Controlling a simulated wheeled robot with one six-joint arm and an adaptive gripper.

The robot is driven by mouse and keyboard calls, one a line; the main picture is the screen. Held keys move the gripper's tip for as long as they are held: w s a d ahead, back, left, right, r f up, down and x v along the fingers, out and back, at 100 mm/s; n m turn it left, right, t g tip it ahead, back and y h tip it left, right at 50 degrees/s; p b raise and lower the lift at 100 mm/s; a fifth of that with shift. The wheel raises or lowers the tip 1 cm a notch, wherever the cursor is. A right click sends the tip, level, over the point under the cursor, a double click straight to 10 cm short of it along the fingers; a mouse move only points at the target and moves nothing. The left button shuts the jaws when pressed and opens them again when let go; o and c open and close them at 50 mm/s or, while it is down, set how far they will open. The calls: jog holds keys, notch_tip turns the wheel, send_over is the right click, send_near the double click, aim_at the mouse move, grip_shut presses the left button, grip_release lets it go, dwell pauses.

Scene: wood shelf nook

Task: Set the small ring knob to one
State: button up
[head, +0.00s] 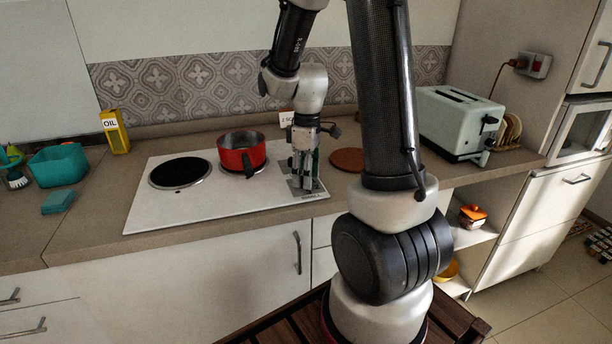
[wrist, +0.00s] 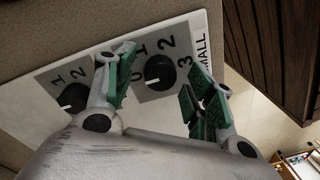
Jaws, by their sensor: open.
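The small ring knob (wrist: 160,72) is a round black dial on a grey plate beside the printed word SMALL. The numbers 0, 1, 2 and 3 run around it. A pale mark shows at its lower left, near the 0 side, but its exact setting is hard to read. My gripper (wrist: 160,60) is open, with its green-padded fingers on either side of this knob and gaps showing. In the head view, my gripper (head: 304,186) points down at the right end of the white cooktop (head: 152,215) and hides the knobs.
A second black knob (wrist: 73,97) sits close to the left finger. A red pot (head: 241,160) stands on the small ring, left of my gripper. The large ring (head: 180,172) is bare. A toaster (head: 455,122) and a brown round board (head: 347,160) are to the right.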

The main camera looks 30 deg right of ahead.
jog(key=shift+f, duration=0.3)
jog(key=shift+c, duration=0.2)
jog(key=c, duration=1)
jog(key=shift+o, duration=0.2)
jog(key=m, duration=0.5)
jog(key=shift+s+m, duration=0.1)
jog(key=shift+m, duration=0.2)
jog(key=m, duration=0.6)
jog(key=shift+t, duration=0.3)
